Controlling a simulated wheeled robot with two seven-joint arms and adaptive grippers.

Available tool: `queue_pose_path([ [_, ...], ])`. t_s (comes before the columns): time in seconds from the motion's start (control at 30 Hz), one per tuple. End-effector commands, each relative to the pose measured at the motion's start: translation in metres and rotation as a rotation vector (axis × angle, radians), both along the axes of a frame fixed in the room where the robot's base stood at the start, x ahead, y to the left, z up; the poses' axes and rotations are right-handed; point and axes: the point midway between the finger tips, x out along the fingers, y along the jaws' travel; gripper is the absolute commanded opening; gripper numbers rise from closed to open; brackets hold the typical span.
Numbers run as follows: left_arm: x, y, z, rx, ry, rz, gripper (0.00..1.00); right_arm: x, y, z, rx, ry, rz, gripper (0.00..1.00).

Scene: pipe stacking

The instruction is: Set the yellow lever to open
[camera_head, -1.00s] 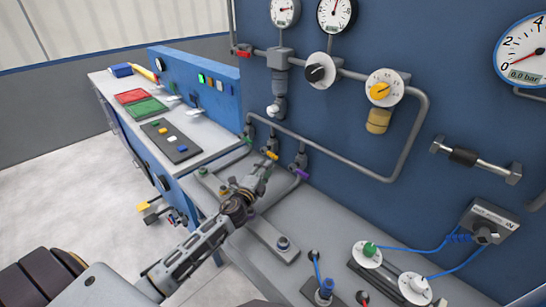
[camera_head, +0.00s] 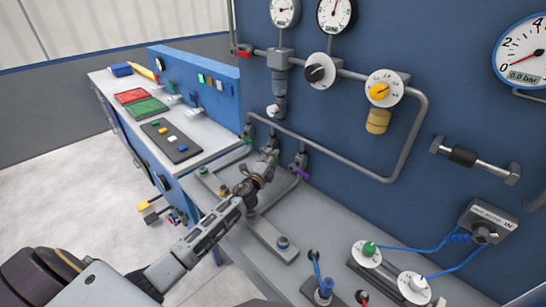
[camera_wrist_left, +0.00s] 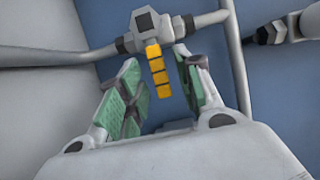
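The yellow lever (camera_wrist_left: 158,72) hangs from a grey valve body (camera_wrist_left: 147,28) on a pipe in the left wrist view, pointing toward my gripper. In the head view my left gripper covers the lever at the middle valve (camera_head: 271,147). My left gripper (camera_head: 265,168) reaches up to that valve from the front. Its green-padded fingers (camera_wrist_left: 157,80) are open, one on each side of the lever, with visible gaps. The lever's outer end lies between the fingers. My right gripper is in neither view.
A purple-handled valve (camera_head: 301,169) stands close to the right, and a green-handled valve (camera_head: 248,136) to the left. Grey pipes (camera_head: 335,160) run along the blue panel (camera_head: 450,100). A block with a blue-topped fitting (camera_head: 283,243) lies on the bench in front.

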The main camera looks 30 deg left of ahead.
Motion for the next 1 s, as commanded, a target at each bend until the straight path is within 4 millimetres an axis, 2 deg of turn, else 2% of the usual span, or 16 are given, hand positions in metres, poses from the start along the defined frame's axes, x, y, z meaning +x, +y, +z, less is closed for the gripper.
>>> queue_pose_path([
  [0.3,0.016,0.001,0.0,0.0,-0.001,0.0,0.35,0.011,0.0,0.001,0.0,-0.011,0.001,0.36],
  [0.67,0.018,0.001,0.0,0.0,0.0,0.0,0.35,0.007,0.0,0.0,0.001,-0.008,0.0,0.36],
  [0.73,0.018,0.001,0.0,0.0,0.0,0.0,0.3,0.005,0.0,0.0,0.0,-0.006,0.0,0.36],
  [0.97,0.018,0.001,0.0,0.0,0.0,0.0,0.0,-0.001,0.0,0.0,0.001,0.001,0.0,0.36],
  [1.0,0.018,0.001,0.0,0.0,0.0,0.0,0.0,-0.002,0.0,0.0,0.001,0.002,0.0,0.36],
])
